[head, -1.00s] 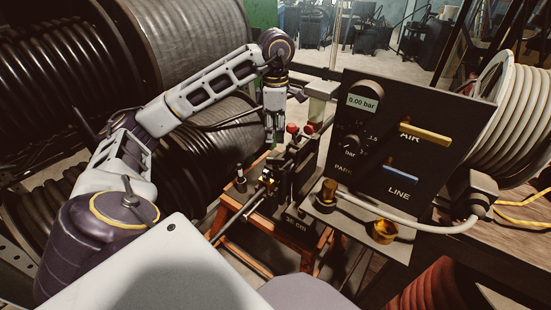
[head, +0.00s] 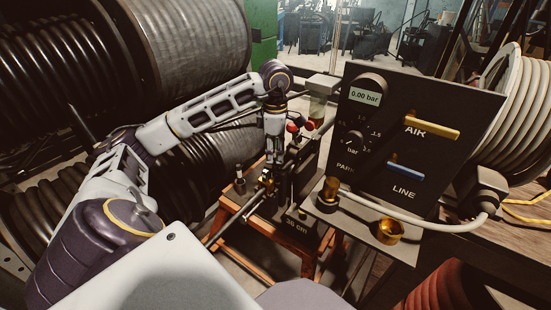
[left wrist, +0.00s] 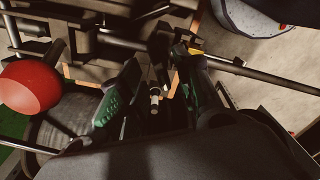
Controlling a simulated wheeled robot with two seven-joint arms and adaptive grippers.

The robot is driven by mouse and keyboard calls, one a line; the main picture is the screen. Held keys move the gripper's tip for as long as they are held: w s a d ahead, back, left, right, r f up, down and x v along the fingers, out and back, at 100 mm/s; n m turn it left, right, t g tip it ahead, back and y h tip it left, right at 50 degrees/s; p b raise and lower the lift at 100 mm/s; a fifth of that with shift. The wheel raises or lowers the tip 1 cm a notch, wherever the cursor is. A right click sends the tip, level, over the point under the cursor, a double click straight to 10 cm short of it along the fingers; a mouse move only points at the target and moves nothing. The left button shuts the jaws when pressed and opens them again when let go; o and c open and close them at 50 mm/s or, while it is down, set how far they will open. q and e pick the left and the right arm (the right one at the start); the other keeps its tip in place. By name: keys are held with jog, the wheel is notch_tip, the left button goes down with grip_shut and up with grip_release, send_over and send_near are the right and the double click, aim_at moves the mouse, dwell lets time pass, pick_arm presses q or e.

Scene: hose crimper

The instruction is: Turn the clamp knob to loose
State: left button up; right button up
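The crimper (head: 292,187) stands on an orange-red stool, with red ball knobs (head: 306,126) at its top. One red ball (left wrist: 30,87) is large at the left of the left wrist view. My left gripper (head: 271,165) points down over the crimper's near-left side, close to a brass fitting (head: 265,181). In the left wrist view its green-padded fingers (left wrist: 155,85) stand apart. A dark post with a pale metal tip (left wrist: 154,101) shows between them; I cannot tell whether they touch it, or which part is the clamp knob. My right gripper is out of view.
A black panel (head: 440,160) with a 0.00 bar display, a yellow AIR lever (head: 432,127) and a blue LINE lever (head: 406,171) stands right of the crimper. Large hose reels (head: 195,50) fill the left. A brass cup (head: 390,231) sits in front of the panel.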

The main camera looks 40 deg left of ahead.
aim_at(275, 163)
pick_arm(q)
jog(key=shift+f, duration=1.1)
jog(key=shift+c, duration=0.3)
grip_shut()
